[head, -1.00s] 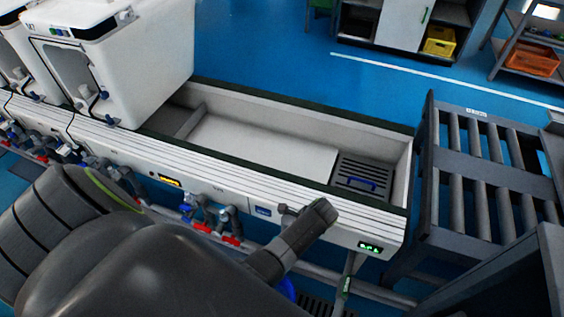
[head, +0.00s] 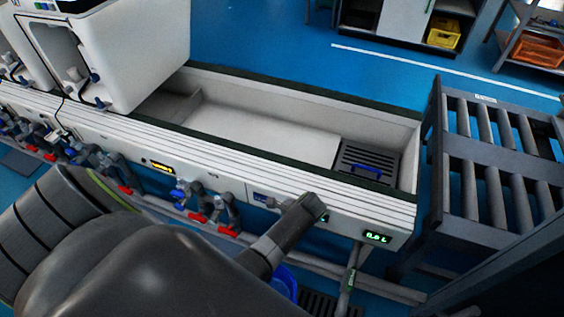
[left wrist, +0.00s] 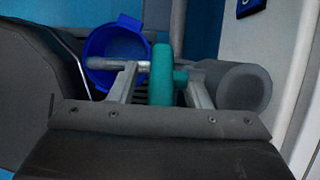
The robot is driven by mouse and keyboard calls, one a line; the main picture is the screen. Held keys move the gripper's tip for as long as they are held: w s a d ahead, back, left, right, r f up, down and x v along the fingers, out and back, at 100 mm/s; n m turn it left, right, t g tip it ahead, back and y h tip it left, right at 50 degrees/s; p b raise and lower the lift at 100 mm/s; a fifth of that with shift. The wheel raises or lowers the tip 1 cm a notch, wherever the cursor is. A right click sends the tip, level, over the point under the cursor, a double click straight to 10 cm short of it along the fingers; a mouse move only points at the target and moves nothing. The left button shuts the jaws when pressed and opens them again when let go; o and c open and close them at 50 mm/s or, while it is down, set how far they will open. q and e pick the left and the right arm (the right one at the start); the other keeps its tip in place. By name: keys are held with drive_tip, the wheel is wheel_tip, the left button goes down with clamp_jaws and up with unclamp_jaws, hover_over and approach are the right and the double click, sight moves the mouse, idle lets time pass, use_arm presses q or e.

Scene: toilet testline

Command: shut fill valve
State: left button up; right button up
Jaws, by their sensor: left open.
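A teal valve handle (left wrist: 162,76), which I take to be the fill valve's, stands upright in the left wrist view. It lies between the two light grey fingers of my left gripper (left wrist: 165,82). The fingers are open, one on each side; I cannot tell whether either touches it. A grey round pipe part (left wrist: 240,88) sits just right of the handle. In the head view my dark left arm crosses the lower front of the white trough (head: 240,175) and hides this handle. My right gripper is not in view.
A blue bucket (left wrist: 110,50) is behind the fingers, and partly shows below the arm (head: 286,283). Red-handled valves (head: 197,218) line the trough front. A display (head: 377,237) reads about 0.0 L. A dark roller rack (head: 490,160) stands at right.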

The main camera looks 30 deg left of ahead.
use_arm(q)
clamp_jaws()
idle(0.3)
